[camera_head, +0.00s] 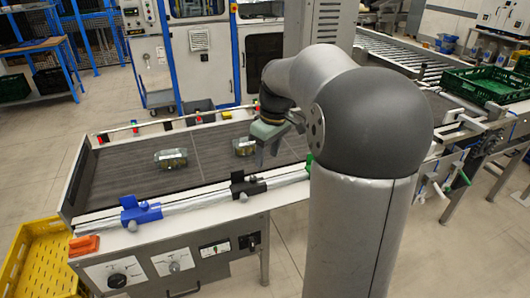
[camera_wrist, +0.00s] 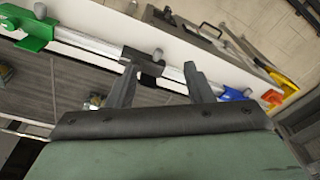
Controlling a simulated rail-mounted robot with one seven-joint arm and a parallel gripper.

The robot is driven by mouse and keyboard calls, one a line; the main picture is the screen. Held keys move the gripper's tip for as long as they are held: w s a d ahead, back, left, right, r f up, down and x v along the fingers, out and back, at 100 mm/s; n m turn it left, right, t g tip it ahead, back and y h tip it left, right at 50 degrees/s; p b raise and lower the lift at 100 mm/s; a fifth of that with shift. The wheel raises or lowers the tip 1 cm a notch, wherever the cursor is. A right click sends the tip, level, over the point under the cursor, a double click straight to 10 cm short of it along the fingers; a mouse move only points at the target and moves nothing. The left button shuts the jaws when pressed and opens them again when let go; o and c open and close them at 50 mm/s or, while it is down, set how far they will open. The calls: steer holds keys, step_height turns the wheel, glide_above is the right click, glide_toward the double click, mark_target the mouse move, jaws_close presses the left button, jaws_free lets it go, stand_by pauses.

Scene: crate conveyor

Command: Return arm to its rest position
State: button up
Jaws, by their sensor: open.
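My gripper (camera_head: 268,145) hangs above the conveyor belt (camera_head: 125,165) in the head view, near the belt's right part. In the wrist view my gripper (camera_wrist: 160,80) shows two fingers spread apart with nothing between them. My arm reaches over the belt from the front right, bent at the elbow. A clear packed container (camera_head: 171,158) sits on the belt to the left of the gripper. A second similar container (camera_head: 244,147) sits just left of the gripper, apart from it as far as I can tell.
A side rail with a blue clamp (camera_head: 140,211) and a black clamp (camera_head: 247,185) runs along the belt's front edge. A green crate (camera_head: 487,84) stands on the conveyor at right. A yellow crate (camera_head: 40,262) is at lower left. The floor in front is clear.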

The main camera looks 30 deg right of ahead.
stand_by(0.4)
steer(key=s+a+f+m, duration=0.2)
steer(key=s+a+f, duration=0.2)
steer(key=s+a, duration=0.4)
steer(key=s+a+f+m, duration=0.2)
steer(key=s+a+f, duration=0.2)
steer(key=s+a, duration=0.4)
steer(key=s, duration=0.6)
steer(key=shift+s+f+h, duration=0.2)
steer(key=shift+s+h, duration=0.05)
steer(key=shift+h, duration=0.15)
